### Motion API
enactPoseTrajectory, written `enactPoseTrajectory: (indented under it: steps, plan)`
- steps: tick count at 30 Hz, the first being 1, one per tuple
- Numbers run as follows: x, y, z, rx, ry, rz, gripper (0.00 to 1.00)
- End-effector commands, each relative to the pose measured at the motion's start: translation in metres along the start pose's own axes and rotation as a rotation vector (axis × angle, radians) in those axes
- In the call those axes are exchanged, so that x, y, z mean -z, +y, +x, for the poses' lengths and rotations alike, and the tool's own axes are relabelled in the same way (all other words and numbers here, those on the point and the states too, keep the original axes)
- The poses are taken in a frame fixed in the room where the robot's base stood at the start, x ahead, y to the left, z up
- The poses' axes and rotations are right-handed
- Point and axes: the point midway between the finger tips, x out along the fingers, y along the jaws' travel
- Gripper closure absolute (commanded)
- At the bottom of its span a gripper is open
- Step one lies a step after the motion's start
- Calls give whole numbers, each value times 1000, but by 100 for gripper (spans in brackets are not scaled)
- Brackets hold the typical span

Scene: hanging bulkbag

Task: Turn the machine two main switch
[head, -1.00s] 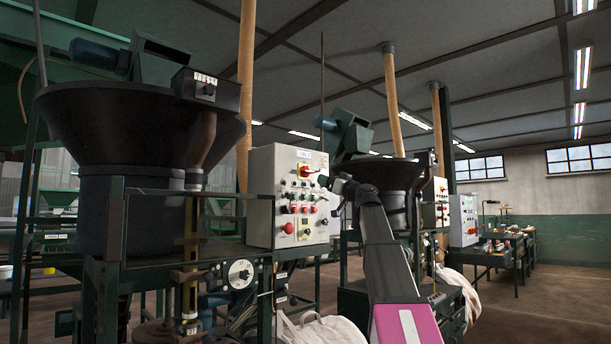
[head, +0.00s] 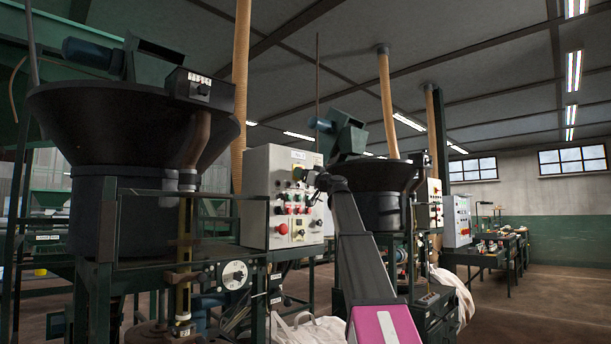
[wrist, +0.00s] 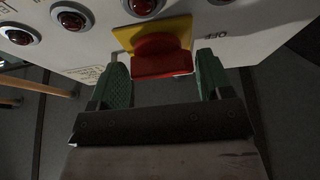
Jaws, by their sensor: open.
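The main switch (wrist: 162,55) is a red knob on a yellow plate, seen near the top middle of the wrist view. "OFF" lettering stands to its right. In the head view, the switch (head: 298,173) is a small red and yellow patch high on the panel, partly covered by my gripper (head: 314,180). In the wrist view my gripper (wrist: 164,78) is open, with one green finger pad on each side of the red knob. Gaps show between the knob and both pads. The knob's exact angle is hard to tell.
The switch is on a pale control panel (head: 257,190) with several red lamps and buttons. A black hopper (head: 120,125) stands to its left, another (head: 380,178) behind my arm. A second panel (head: 433,205) stands farther right. Floor at the right is open.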

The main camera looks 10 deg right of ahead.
Motion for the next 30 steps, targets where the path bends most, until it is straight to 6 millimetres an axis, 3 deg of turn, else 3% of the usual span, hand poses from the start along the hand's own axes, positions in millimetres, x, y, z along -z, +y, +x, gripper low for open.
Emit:
enactPoseTrajectory:
  steps: [3, 6, 19, 30]
  plan:
    - [0, 0, 0, 0, 0, 0, 31]
    - [0, 0, -1, 0, 0, 0, 62]
    - [0, -1, -1, -22, 0, 59, 62]
    - [0, -3, -1, -132, 0, 318, 62]
